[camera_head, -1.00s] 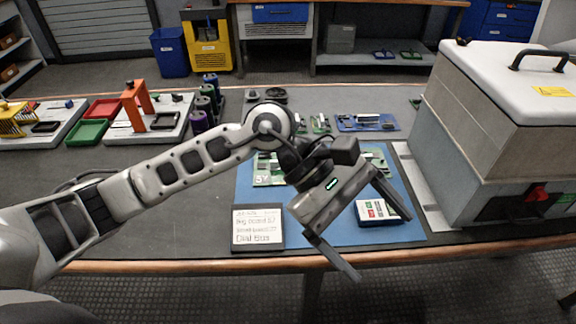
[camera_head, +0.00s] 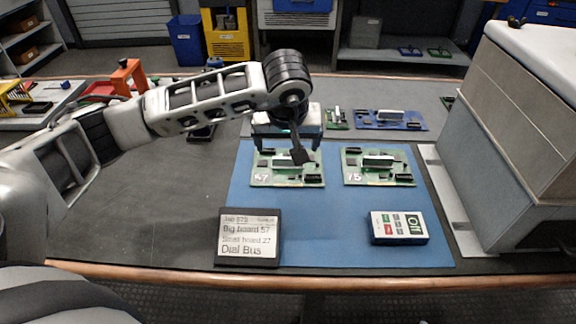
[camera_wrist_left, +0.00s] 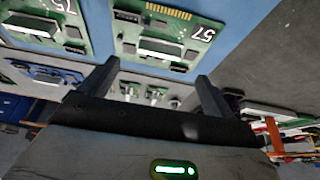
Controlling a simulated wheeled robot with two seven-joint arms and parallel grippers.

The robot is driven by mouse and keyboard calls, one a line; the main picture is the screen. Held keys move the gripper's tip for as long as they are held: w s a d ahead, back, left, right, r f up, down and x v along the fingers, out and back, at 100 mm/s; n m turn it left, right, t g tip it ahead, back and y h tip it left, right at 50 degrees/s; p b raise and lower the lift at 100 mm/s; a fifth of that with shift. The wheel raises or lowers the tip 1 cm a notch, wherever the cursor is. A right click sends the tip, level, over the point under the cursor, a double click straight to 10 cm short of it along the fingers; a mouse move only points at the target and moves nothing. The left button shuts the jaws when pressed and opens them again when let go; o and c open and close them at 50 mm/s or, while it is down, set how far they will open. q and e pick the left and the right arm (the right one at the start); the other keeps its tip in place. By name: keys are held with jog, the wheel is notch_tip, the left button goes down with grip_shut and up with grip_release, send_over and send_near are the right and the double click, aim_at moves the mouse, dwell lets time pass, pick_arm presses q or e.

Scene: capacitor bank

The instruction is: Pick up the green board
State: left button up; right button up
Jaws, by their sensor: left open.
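A green board marked 57 (camera_head: 287,180) lies flat on the blue mat (camera_head: 320,222). It also shows in the left wrist view (camera_wrist_left: 185,22). A second green board (camera_head: 378,166), whose mark looks like 75, lies to its right and shows at the wrist view's upper left (camera_wrist_left: 45,22). A smaller green board (camera_head: 337,118) lies behind the mat. My left gripper (camera_head: 287,148) is open and empty, pointing down over the rear part of board 57 and partly hiding it. In the wrist view its fingers (camera_wrist_left: 158,72) are spread beside that board. My right gripper is not in view.
A card (camera_head: 248,238) reading "Big board 57, Small board 27, Dial Bus" lies at the front. A keypad device (camera_head: 398,228) is at front right. A blue board (camera_head: 392,120) lies behind. A large grey cabinet (camera_head: 530,120) blocks the right. The table's left front is clear.

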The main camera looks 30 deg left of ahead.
aim_at(288, 158)
pick_arm(q)
jog(key=shift+x, duration=3)
jog(key=c, duration=1.1)
